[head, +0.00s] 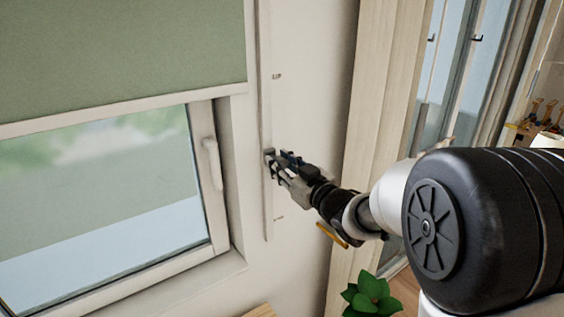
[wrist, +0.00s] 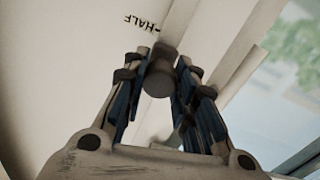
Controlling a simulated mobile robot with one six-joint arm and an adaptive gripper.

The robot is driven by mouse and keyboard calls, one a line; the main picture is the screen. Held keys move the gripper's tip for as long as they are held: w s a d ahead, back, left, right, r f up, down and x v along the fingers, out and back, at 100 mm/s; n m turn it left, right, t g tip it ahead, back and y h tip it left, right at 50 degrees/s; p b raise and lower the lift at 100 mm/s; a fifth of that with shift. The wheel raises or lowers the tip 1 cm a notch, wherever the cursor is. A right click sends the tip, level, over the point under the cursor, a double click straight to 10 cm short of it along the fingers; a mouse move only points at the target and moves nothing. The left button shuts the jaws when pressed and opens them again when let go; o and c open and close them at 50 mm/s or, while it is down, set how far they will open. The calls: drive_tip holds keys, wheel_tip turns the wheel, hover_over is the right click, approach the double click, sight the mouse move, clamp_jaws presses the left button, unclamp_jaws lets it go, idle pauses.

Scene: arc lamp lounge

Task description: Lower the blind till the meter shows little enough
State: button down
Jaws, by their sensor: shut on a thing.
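The green blind (head: 120,50) hangs over the upper part of the window in the head view. Its pale bottom bar (head: 125,107) crosses above the lower glass. A narrow vertical rail (head: 266,95) runs on the wall to the right of the window. My gripper (head: 275,162) is at this rail, between the upper and lower marks. In the wrist view my gripper (wrist: 160,72) is shut on a dark round knob (wrist: 158,80). An upside-down "HALF" label (wrist: 145,23) shows near the knob. I see no meter in either view.
The window handle (head: 211,163) is on the frame left of the rail. A green plant (head: 370,297) stands low, below my arm. A wooden post (head: 375,130) and glass panels are to the right. The wall around the rail is clear.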

wheel_tip(320, 180, down, 3)
drive_tip(key=shift+f+b, duration=0.1)
drive_tip(key=shift+b, duration=0.65)
drive_tip(key=c, duration=1.2)
unclamp_jaws()
drive_tip(key=shift+c, duration=0.2)
drive_tip(key=v, duration=1.2)
